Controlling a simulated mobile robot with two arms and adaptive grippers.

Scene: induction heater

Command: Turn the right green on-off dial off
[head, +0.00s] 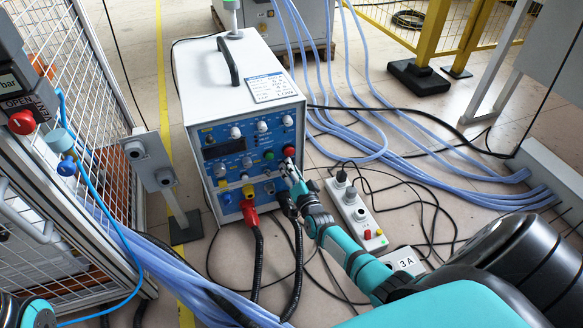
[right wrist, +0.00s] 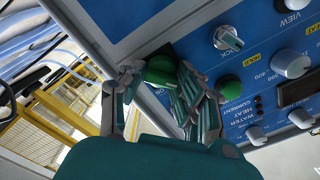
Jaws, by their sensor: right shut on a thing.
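The induction heater (head: 225,100) is a white box with a blue control panel (head: 221,146) on its front. In the right wrist view, the right green dial (right wrist: 160,70) sits by the panel's edge, between the fingers of my right gripper (right wrist: 158,82). The fingers are shut on it and partly hide it. A second green dial (right wrist: 229,87) is beside the fingers, and it also shows in the head view (head: 269,155). In the head view, my right gripper (head: 289,166) is at the panel's right edge. A red part (head: 289,151) shows at its fingertips. My left gripper is not in view.
A silver key switch (right wrist: 228,38) and white knobs (right wrist: 291,62) are near the gripper on the panel. A red plug (head: 250,213) and black cables hang below. A white power strip (head: 357,213) lies on the floor at right. A mesh fence (head: 105,150) stands at left.

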